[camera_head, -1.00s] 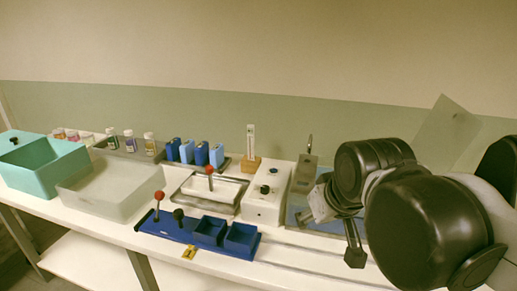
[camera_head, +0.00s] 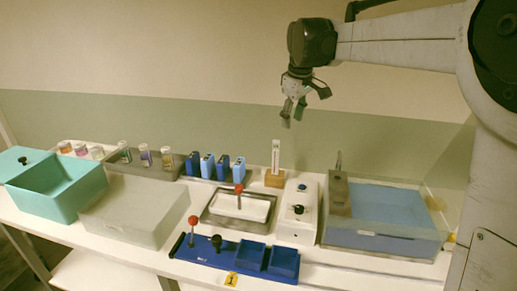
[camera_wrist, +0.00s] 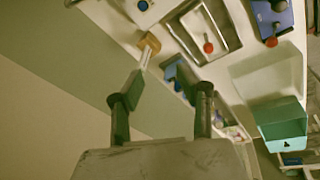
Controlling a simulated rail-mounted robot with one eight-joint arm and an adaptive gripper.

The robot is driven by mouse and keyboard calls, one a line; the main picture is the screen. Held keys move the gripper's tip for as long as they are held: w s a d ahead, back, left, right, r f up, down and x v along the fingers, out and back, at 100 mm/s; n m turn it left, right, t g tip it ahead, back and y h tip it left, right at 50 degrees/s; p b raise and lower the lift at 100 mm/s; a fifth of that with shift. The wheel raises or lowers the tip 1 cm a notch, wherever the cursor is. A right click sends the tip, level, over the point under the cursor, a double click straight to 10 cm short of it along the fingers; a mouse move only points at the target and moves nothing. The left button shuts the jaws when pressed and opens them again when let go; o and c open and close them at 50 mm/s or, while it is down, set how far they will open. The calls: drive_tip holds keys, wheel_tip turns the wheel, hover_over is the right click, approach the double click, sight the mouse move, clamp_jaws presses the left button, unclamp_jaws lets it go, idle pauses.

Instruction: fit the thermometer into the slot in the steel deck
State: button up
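The thermometer (camera_head: 276,155) is a thin white upright strip standing in a small wooden block (camera_head: 275,180) at the back of the bench. In the wrist view the thermometer (camera_wrist: 145,59) and its wooden block (camera_wrist: 150,41) lie beyond the fingertips, nearer the left finger. My gripper (camera_head: 293,112) hangs above and slightly right of the thermometer, apart from it. Its fingers are spread with nothing between them, as the wrist view (camera_wrist: 163,98) also shows. The steel deck (camera_head: 338,198) is the grey strip along the left of the blue-filled bath; its slot is too small to make out.
Left of the thermometer stand several blue blocks (camera_head: 207,166) and a rack with small bottles (camera_head: 145,156). A white box with a black knob (camera_head: 297,215) stands between the block and the clear-walled bath (camera_head: 390,243). A steel tray (camera_head: 238,222) with a red-topped post lies in front.

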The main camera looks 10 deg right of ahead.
drive_tip(key=w+f+n+g+p, duration=0.1)
drive_tip(key=w+f+n+p, duration=0.15)
drive_tip(key=w, duration=0.95)
drive_tip(key=n+g+p, duration=0.2)
drive_tip(key=n+p, duration=0.1)
drive_tip(key=p, duration=0.1)
hover_over(276, 152)
drive_tip(key=w, duration=0.1)
drive_tip(key=f, duration=0.7)
drive_tip(key=shift+d, duration=0.3)
drive_tip(key=shift+w+f+n, duration=0.15)
drive_tip(key=shift+f+n, duration=0.1)
drive_tip(key=shift+f, duration=0.35)
wheel_tip(276, 152, down, 8)
drive_tip(key=shift+p, duration=0.55)
drive_tip(key=shift+s+a+f+p, duration=0.15)
drive_tip(key=shift+f+p, duration=0.15)
drive_tip(key=shift+f, duration=1.05)
drive_tip(key=shift+s+a+f+p, duration=0.1)
drive_tip(key=shift+f+p, duration=0.15)
drive_tip(key=shift+f, duration=1.1)
clamp_jaws()
